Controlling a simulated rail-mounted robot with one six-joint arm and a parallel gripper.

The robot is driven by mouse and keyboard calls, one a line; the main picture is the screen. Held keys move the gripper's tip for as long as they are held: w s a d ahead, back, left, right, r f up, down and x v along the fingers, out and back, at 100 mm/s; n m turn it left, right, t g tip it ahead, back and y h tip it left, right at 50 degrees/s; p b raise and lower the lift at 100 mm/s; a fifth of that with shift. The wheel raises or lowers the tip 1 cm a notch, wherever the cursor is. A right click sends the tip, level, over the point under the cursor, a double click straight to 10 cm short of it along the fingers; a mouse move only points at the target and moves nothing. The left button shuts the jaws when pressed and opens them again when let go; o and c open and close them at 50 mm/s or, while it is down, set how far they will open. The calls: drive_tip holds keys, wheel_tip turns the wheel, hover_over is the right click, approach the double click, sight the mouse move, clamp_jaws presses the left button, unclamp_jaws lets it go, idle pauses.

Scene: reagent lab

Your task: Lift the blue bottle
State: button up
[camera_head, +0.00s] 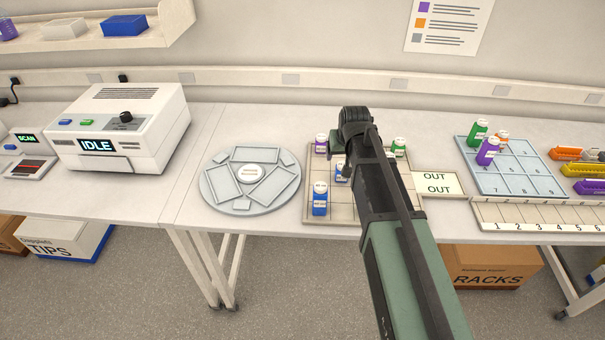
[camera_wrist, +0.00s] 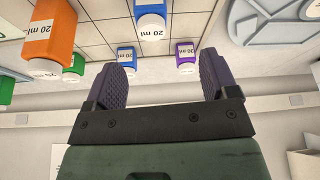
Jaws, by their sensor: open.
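Several blue bottles stand on a gridded beige tray (camera_head: 330,216), and which one is meant is not clear. One blue bottle (camera_head: 320,198) is at the tray's front left. Another blue bottle (camera_head: 341,174) is behind it, partly covered by my arm. In the wrist view, a near blue bottle (camera_wrist: 150,20) is at the top, and a farther blue bottle (camera_wrist: 127,57) shows beside the left fingertip. My gripper (camera_head: 356,122) is over the tray's back part. In the wrist view its fingers (camera_wrist: 164,75) are wide apart with nothing between them.
A purple bottle (camera_head: 321,144) and a green bottle (camera_head: 399,146) stand on the tray; an orange bottle (camera_wrist: 50,38) shows in the wrist view. A grey round plate (camera_head: 250,208) is left of the tray. An OUT pad (camera_head: 438,184) and a blue-grey rack (camera_head: 510,175) are right.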

sight(343, 164)
drive_tip(key=b+x, duration=0.2)
drive_tip(key=x, duration=0.1)
drive_tip(key=d+b+x, duration=0.1)
drive_tip(key=b+x, duration=0.1)
drive_tip(key=b, duration=0.1)
drive_tip(key=shift+w+d+f, duration=0.15)
drive_tip(key=shift+f, duration=0.25)
drive_tip(key=b+x, duration=0.5)
drive_tip(key=shift+f, duration=0.2)
drive_tip(key=shift+r, duration=0.3)
drive_tip(key=c, duration=1.1)
